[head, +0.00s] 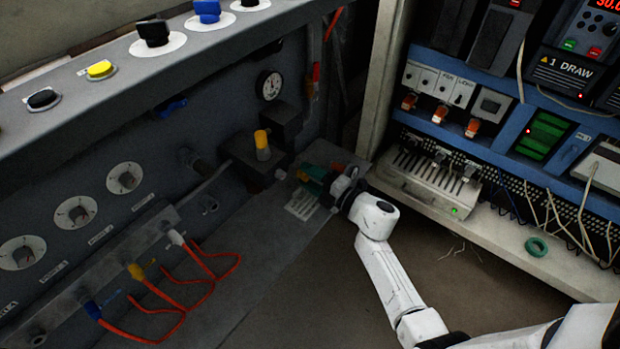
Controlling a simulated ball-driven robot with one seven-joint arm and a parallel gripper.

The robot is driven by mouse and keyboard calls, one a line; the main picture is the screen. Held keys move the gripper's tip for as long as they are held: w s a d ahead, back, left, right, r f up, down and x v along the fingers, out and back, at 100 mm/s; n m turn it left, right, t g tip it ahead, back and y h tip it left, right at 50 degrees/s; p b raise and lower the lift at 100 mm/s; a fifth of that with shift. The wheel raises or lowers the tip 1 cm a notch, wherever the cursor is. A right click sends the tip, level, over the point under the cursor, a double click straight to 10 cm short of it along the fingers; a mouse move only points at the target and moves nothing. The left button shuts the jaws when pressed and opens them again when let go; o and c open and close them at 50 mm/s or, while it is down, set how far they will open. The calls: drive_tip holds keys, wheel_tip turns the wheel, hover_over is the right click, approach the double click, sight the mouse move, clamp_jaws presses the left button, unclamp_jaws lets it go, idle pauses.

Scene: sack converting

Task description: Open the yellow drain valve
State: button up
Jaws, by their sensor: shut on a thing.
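My gripper (325,183) is at the centre of the view, low over the grey ledge, with its fingers pointing left. It is shut on a small green fitting (311,173), which shows a little yellow at its left side. The fingers hide part of this fitting, and I cannot tell whether it is the drain valve or how its handle is turned. An upright yellow-capped part (261,139) stands on a dark block to the left of my gripper, apart from it.
A grey panel with dials and knobs (76,212) runs along the left. Orange-red hoses (205,278) loop in front of it. An electrical cabinet (430,205) with loose wires is close on the right. A green ring (537,247) lies on its ledge. The floor between (300,300) is clear.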

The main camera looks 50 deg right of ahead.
drive_tip(key=shift+n, duration=0.4)
drive_tip(key=shift+f, duration=0.1)
drive_tip(key=o, duration=1.1)
drive_tip(key=shift+c, duration=0.2)
drive_tip(key=s+p, duration=0.3)
drive_tip(key=s, duration=0.7)
drive_tip(key=shift+s+d, duration=0.15)
drive_tip(key=shift+s, duration=0.25)
